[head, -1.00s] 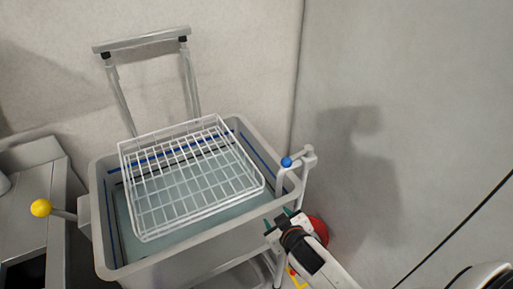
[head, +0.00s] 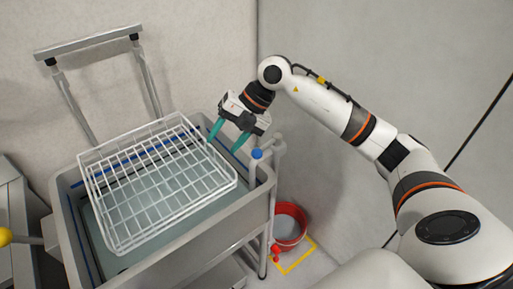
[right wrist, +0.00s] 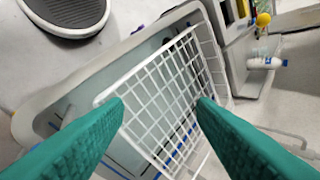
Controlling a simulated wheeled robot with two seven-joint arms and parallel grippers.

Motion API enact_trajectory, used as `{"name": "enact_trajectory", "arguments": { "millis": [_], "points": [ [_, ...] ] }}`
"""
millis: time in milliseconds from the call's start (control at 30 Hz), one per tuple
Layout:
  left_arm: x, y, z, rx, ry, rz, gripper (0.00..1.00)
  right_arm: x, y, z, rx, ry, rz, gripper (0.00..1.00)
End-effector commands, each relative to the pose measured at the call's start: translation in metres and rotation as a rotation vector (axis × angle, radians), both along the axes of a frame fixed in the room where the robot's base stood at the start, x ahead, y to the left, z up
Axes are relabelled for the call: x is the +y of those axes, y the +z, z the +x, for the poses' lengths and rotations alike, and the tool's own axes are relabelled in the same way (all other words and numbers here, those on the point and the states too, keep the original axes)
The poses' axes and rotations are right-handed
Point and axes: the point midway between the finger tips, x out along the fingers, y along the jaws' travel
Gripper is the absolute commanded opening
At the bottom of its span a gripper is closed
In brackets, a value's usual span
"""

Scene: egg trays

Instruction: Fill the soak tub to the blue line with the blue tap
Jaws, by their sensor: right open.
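The grey soak tub (head: 190,238) stands on a wheeled cart and holds pale water (head: 186,212). A blue line (head: 84,240) runs along its inner wall. The water's exact height against the line is hard to tell. A white wire basket (head: 125,243) sits at the tub's top, over the water. The blue tap (head: 256,154) is a blue knob on a pipe at the tub's right rim. My right gripper (head: 223,146) is open and empty, above the tub's back right, just left of the tap. Its teal fingers flank the basket in the right wrist view (right wrist: 160,106). My left gripper is out of view.
A red bucket (head: 290,226) stands on the floor right of the cart, by a yellow floor marking (head: 297,260). A yellow knob (head: 5,236) is at the left edge. Walls close in behind and to the right. The cart handle (head: 90,42) rises behind the tub.

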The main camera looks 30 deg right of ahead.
Motion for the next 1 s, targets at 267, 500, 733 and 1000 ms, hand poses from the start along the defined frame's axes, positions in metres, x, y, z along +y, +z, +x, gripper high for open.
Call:
{"name": "enact_trajectory", "arguments": {
  "millis": [267, 500, 733, 1000],
  "points": [
    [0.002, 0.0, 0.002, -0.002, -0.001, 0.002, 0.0, -0.109, 0.02, -0.006, 0.147, -0.221, -0.403, 0.52],
    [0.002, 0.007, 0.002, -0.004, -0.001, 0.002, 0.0, -0.114, 0.003, -0.007, 0.168, -0.238, -0.43, 0.52],
    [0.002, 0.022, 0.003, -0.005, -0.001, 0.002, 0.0, -0.106, -0.041, -0.001, 0.167, -0.236, -0.427, 0.52],
    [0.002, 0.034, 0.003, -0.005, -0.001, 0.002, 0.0, -0.1, -0.083, 0.005, 0.164, -0.236, -0.425, 0.52]
  ]
}}
